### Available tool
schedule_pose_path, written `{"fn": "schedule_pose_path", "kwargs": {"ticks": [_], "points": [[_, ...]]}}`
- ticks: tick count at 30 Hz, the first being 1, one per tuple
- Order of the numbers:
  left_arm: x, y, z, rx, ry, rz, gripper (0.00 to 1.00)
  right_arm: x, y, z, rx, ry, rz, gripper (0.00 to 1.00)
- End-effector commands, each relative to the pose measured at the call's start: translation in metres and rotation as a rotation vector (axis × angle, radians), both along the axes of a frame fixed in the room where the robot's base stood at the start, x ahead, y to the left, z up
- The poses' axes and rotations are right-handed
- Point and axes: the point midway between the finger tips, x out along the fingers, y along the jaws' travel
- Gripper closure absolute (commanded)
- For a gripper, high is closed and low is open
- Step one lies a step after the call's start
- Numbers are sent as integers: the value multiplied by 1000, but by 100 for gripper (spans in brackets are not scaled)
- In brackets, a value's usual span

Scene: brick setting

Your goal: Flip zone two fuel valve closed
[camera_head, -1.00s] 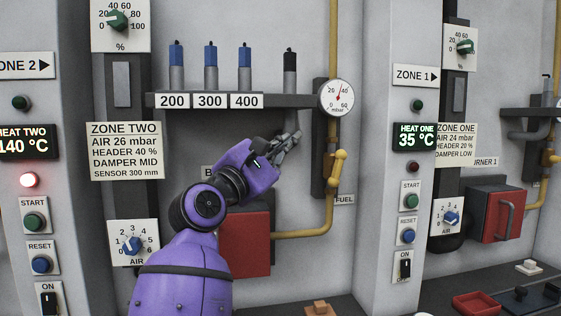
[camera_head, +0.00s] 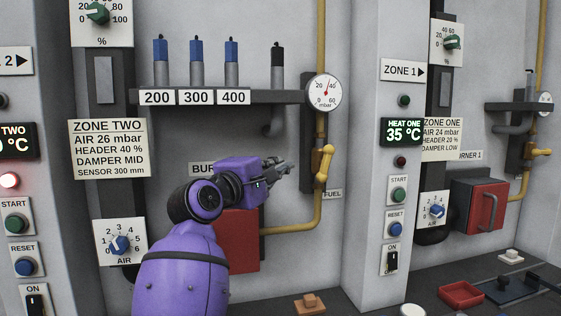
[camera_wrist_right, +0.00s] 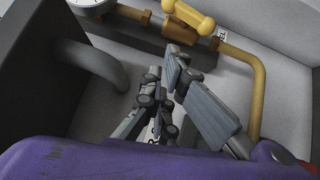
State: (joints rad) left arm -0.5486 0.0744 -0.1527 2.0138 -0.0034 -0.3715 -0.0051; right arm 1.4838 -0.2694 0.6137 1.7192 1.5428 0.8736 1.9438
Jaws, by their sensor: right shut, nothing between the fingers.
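The zone two fuel valve has a yellow handle (camera_head: 325,163) on the yellow gas pipe, below the round gauge and beside the FUEL label (camera_head: 333,194). The handle stands nearly upright, leaning slightly, along the pipe. In the right wrist view the yellow handle (camera_wrist_right: 190,17) lies at the top, beyond the fingers. My right gripper (camera_head: 286,168) is shut and empty, just left of the handle and apart from it. In the wrist view its fingers (camera_wrist_right: 165,75) point toward the pipe. My left gripper is not in view.
A pressure gauge (camera_head: 324,92) sits above the valve. A dark shelf (camera_head: 270,96) with several sensor stubs overhangs the arm. A red burner box (camera_head: 238,243) is below it. A grey pillar (camera_head: 372,200) stands to the right.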

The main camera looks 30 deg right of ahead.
Motion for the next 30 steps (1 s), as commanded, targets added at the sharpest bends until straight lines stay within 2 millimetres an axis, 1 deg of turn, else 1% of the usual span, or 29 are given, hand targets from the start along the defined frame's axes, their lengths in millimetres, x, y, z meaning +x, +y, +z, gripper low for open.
{"fn": "schedule_pose_path", "kwargs": {"ticks": [1, 6, 10, 12, 15, 21, 30], "points": [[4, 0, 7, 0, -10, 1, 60, 4, -10, 7, -1, -3, -4, 100], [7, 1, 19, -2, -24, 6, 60, 23, -42, 12, -1, -5, -3, 100], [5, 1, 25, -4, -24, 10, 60, 37, -64, 14, -2, -4, -2, 100], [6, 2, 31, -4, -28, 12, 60, 33, -76, 17, 1, -7, -3, 100], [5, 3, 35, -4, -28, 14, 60, 30, -88, 19, -1, -7, -2, 100], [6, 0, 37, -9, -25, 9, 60, 28, -100, 16, -1, -3, -1, 100], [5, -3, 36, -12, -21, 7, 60, 28, -100, 13, 0, 0, 0, 100]]}}
